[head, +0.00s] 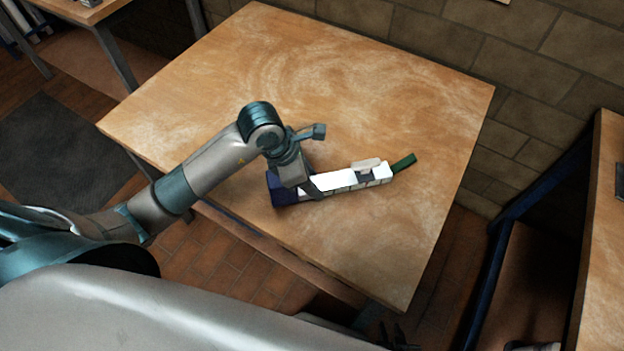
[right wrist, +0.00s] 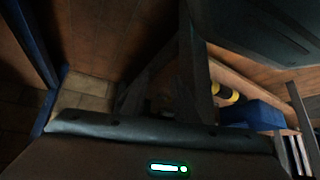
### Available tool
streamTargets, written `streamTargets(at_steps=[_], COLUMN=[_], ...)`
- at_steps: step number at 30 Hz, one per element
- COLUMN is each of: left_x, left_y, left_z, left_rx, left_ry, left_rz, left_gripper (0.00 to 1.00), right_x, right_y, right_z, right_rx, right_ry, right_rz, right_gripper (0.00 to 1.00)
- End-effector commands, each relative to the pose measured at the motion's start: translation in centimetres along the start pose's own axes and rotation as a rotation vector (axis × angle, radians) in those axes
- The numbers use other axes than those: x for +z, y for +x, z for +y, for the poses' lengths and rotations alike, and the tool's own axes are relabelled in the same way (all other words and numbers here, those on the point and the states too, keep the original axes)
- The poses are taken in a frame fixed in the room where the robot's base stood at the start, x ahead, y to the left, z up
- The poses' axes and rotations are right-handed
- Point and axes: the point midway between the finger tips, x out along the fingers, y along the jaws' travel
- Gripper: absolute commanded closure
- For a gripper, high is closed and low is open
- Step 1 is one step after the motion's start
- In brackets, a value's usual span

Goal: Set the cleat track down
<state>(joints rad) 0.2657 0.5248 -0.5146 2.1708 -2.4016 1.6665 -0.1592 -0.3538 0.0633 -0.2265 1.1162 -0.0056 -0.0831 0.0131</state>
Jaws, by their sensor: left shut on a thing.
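The cleat track is a long white bar (head: 345,181) with a dark blue block at its left end (head: 283,191) and a green strip at its right end (head: 404,162). A pale piece sits on its top near the right. In the head view it lies level over the front right part of the wooden table (head: 400,100). My left gripper (head: 308,188) is shut on it near the blue end, hiding part of it. I cannot tell whether its underside touches the tabletop. My right gripper (right wrist: 165,85) looks open and empty in the dark right wrist view, away from the track.
The tabletop behind and left of the track is bare. A brick wall (head: 530,60) stands behind it. Another wooden bench (head: 600,230) with blue legs is at the right. The right wrist view shows a blue box (right wrist: 252,114) and a yellow-and-black round thing (right wrist: 226,93).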

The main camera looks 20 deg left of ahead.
Motion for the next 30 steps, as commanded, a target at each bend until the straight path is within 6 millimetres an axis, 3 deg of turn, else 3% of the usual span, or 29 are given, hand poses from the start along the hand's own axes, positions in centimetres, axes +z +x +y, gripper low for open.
streamTargets(at_steps=[13, 14, 15, 16, 30], left_x=[-0.2, -0.2, -0.2, -0.2, -0.2], left_y=[0.6, 0.6, 0.6, 0.6, 0.0], left_z=[0.1, 0.0, 0.0, 0.0, 0.1], left_rx=[0.003, 0.002, 0.002, 0.002, 0.003], left_ry=[0.002, 0.001, 0.001, 0.001, 0.002], left_rz=[-0.002, -0.001, -0.001, -0.001, -0.002], left_gripper=[0.96, 0.56, 0.46, 0.44, 0.44], right_x=[-0.7, -0.8, -0.9, -1.0, 0.3], right_y=[0.7, 0.6, 0.6, 0.6, 0.0], right_z=[-0.5, -0.5, -0.5, -0.6, -0.6], right_rx=[-0.006, -0.006, -0.006, -0.006, -0.005], right_ry=[0.000, 0.000, 0.001, 0.001, 0.005], right_rz=[0.012, 0.011, 0.012, 0.013, 0.000], right_gripper=[0.72, 0.72, 0.72, 0.72, 0.72])
